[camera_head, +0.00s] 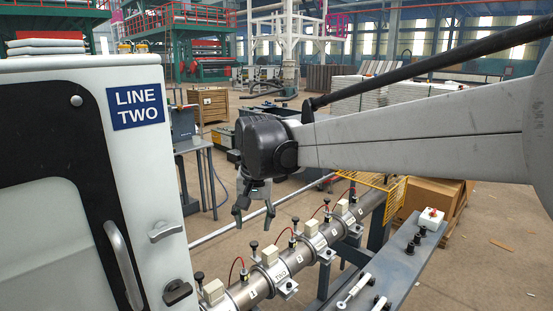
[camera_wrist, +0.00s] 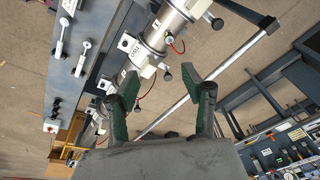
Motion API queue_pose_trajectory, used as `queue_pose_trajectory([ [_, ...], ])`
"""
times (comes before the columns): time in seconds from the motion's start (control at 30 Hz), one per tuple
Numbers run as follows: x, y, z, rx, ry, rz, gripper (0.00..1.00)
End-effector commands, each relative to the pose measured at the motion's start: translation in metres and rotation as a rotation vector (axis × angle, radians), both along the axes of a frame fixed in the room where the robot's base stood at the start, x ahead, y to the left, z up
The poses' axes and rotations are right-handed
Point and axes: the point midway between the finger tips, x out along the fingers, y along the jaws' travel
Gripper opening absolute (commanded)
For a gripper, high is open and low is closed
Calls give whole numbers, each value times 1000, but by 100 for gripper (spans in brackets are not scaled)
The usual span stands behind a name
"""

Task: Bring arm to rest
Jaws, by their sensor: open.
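My gripper (camera_head: 254,203) hangs from the end of my arm in the head view, in front of the extruder barrel. Its two dark fingers are spread apart with nothing between them. In the wrist view the gripper (camera_wrist: 163,88) shows green inner pads, open and empty. The extruder barrel (camera_head: 246,294) is a metal tube with clamps, black knobs, red wires and white boxes. It also shows at the top of the wrist view (camera_wrist: 172,30). The gripper appears above and apart from it, though the exact gap cannot be told.
A white cabinet (camera_head: 50,240) with a blue "LINE TWO" sign (camera_head: 135,106) stands close at the left. A grey bench (camera_head: 398,268) with a red button box (camera_head: 431,217) and tools runs along the right. Cardboard boxes (camera_head: 432,195) and a yellow rack (camera_head: 395,195) stand behind. Open floor lies at right.

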Motion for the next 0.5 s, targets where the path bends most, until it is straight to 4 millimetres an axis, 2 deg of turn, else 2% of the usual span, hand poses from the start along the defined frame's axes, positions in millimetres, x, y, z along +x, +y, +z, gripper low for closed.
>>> queue_pose_trajectory([
  [0.03, -9, -17, 6, 4, -16, -5, 44],
  [0.1, -21, -37, 12, 8, -40, -5, 44],
  [0.3, -58, -91, 24, 14, -110, -7, 44],
  [0.5, -99, -139, 27, 10, -181, -10, 44],
])
